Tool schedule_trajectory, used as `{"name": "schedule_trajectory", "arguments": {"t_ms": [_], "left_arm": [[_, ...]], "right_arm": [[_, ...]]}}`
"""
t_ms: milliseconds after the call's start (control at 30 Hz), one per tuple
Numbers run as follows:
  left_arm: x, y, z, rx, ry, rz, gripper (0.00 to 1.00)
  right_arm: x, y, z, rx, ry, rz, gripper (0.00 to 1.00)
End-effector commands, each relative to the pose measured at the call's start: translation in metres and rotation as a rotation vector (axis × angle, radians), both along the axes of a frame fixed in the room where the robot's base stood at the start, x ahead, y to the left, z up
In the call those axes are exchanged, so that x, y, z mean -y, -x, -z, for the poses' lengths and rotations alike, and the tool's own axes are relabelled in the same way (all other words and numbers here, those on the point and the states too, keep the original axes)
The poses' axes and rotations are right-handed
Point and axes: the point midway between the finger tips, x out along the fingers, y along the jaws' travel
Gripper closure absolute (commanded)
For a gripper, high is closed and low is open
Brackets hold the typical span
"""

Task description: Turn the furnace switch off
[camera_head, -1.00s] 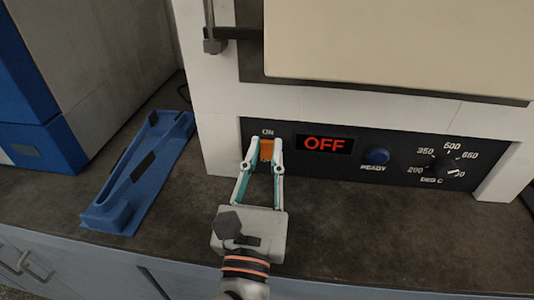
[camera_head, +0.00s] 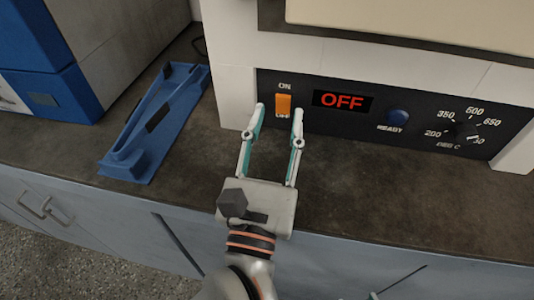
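The furnace (camera_head: 232,60) stands at the top right with a black control panel (camera_head: 419,117) along its lower front. The orange switch (camera_head: 283,104) is at the panel's left end, between the labels ON above and OFF below. The red display (camera_head: 343,101) reads OFF. My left gripper (camera_head: 279,109) is open and empty in front of the switch, its two fingers apart and pointing at the panel. The fingertips are below and to both sides of the switch, and the switch shows between them.
A blue tray-like holder (camera_head: 127,166) lies on the dark counter (camera_head: 350,185) to the left. A blue and grey machine (camera_head: 75,95) stands behind it. The counter right of my gripper is clear.

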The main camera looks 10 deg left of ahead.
Motion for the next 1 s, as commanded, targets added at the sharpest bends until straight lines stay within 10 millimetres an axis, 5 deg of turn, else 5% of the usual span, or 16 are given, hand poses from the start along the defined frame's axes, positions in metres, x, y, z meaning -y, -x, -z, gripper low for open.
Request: {"name": "schedule_trajectory", "arguments": {"t_ms": [433, 1000], "left_arm": [[0.000, 0.084, 0.001, -0.003, 0.002, 0.001, 0.65], [0.000, 0.096, 0.000, 0.000, 0.001, 0.000, 0.65]], "right_arm": [[0.000, 0.000, 0.000, 0.000, 0.000, 0.000, 0.60], [0.000, 0.000, 0.000, 0.000, 0.001, 0.000, 0.60]]}}
